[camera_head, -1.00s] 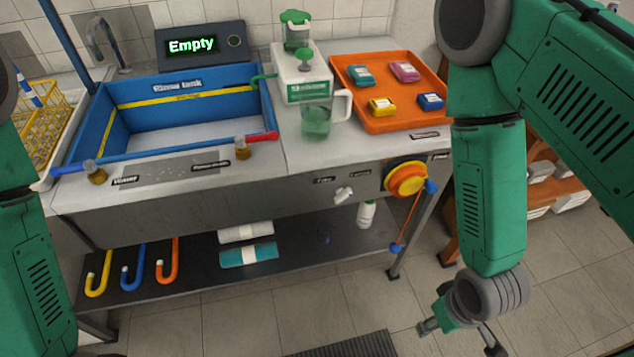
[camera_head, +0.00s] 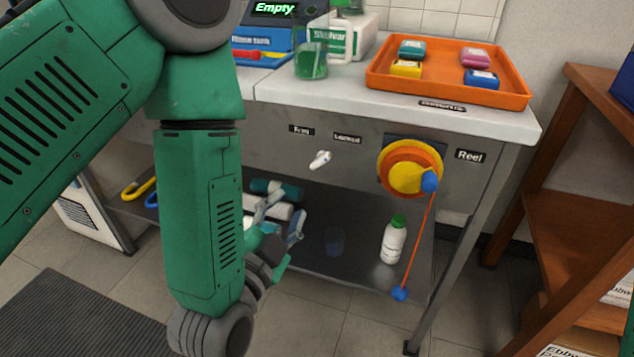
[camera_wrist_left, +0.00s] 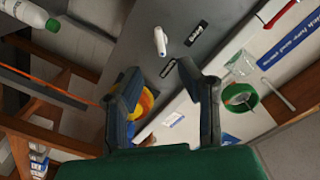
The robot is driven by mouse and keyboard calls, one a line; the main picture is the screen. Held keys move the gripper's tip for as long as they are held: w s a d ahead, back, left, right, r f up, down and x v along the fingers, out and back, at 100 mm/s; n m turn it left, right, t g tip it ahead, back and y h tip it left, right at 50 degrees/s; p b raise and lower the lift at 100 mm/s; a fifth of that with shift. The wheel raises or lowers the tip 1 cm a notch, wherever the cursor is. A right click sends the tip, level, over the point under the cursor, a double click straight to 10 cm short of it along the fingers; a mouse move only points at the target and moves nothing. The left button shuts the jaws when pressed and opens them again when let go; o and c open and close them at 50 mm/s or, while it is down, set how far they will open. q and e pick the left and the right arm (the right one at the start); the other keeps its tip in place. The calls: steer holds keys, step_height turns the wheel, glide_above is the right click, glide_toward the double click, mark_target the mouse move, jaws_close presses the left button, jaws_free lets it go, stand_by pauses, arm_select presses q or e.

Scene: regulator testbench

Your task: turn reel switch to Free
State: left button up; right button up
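The reel switch (camera_head: 320,160) is a small white lever on the grey bench front, below the "Free" label (camera_head: 301,130) and "Locked" label (camera_head: 347,139). It slants from lower left to upper right; I cannot tell which label it is set to. It also shows in the left wrist view (camera_wrist_left: 160,41), beyond the fingertips. My left gripper (camera_head: 281,214) is open and empty, lower and left of the switch in the head view, apart from it. In the left wrist view its two fingers (camera_wrist_left: 162,76) stand wide apart. My right gripper is out of view.
The yellow and orange reel (camera_head: 409,168), with a blue knob and orange cord, is right of the switch. An orange tray (camera_head: 448,92) stands on the bench top. A white bottle (camera_head: 393,242) stands on the lower shelf. A wooden shelf (camera_head: 570,185) is at right.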

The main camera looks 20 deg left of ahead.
mark_target(318, 165)
arm_select(q)
steer(key=w, duration=0.8)
steer(key=w+d+b, duration=0.1)
steer(key=w, duration=0.3)
steer(key=shift+w+d+r, duration=0.1)
steer(key=shift+w, duration=0.1)
steer(key=shift+w+d+r, duration=0.1)
steer(key=shift+w+d, duration=0.15)
steer(key=shift+w, duration=0.45)
steer(key=shift+a, duration=0.1)
jaws_close()
